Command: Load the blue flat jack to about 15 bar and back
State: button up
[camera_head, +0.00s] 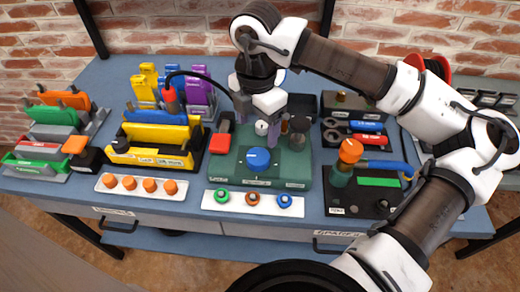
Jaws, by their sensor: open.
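A blue plate (162,117), which looks like the blue flat jack, lies behind a yellow slab (158,132) in a black-and-yellow holder (150,156) on the left half of the table. A black hose with a red fitting (169,96) comes down at the blue plate; whether it is joined cannot be told. A green pump-like unit (300,168) stands mid-table with a blue knob (258,158), a small white gauge (262,128) and a red block (220,143). My gripper (264,116) is open and empty above this unit, near the gauge; its fingertips are partly unclear.
White strips with orange knobs (139,187) and coloured rings (253,203) lie along the front edge. Yellow and purple plates (198,92) stand behind. Green and orange racks (62,108) are left. A black box with an orange knob (350,150) is right, near my arm.

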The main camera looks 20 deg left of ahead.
aim_at(258, 156)
notch_tip(258, 156, down, 10)
jog(key=shift+f+p, duration=0.1)
jog(key=shift+p, duration=0.75)
jog(key=shift+w, duration=0.1)
jog(key=c, duration=1)
